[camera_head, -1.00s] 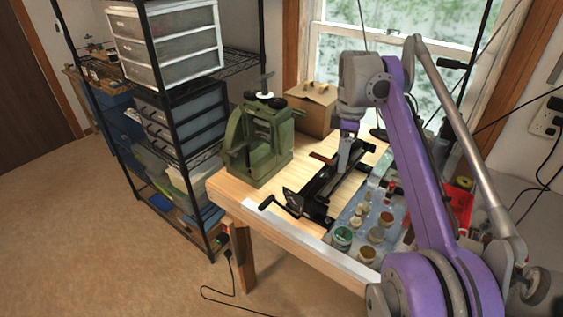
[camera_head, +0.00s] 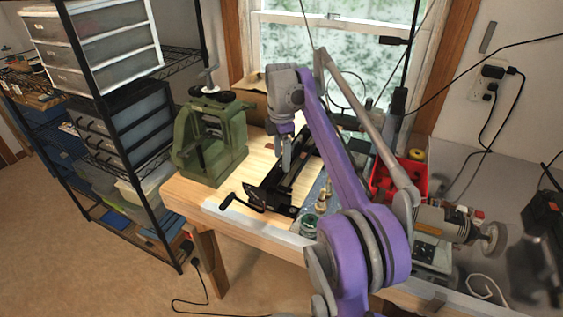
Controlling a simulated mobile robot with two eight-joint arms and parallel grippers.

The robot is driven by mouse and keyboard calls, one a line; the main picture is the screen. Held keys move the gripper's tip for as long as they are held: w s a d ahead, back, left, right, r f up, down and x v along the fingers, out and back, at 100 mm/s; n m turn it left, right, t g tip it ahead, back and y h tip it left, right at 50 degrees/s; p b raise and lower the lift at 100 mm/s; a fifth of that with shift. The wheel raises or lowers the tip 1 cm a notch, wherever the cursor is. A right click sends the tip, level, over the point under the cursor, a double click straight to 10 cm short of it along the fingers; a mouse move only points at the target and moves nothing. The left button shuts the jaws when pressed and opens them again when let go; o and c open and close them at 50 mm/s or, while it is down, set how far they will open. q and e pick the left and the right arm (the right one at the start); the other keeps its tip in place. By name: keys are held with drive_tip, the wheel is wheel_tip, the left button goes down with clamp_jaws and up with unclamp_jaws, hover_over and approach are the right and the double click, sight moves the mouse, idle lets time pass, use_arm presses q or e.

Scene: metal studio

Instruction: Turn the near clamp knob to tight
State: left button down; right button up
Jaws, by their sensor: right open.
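A long black metal device (camera_head: 268,195) lies on the wooden workbench (camera_head: 190,193), with a black crank handle (camera_head: 229,202) at its near end. I cannot clearly make out a separate clamp knob or its setting; my arm hides part of the device. My right gripper (camera_head: 286,164) points down above the device's middle, away from the crank. It is open, and I see nothing held in it. Whether its fingertips touch the device I cannot tell. My left gripper is not in view.
A green press (camera_head: 207,140) stands left of the device, with a cardboard box (camera_head: 252,100) behind it. Small jars (camera_head: 309,226), a red bin (camera_head: 412,178) and a grey motor tool (camera_head: 447,220) stand on the right. A black wire shelf (camera_head: 150,215) stands left of the bench.

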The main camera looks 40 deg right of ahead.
drive_tip(key=shift+f, duration=0.6)
clamp_jaws()
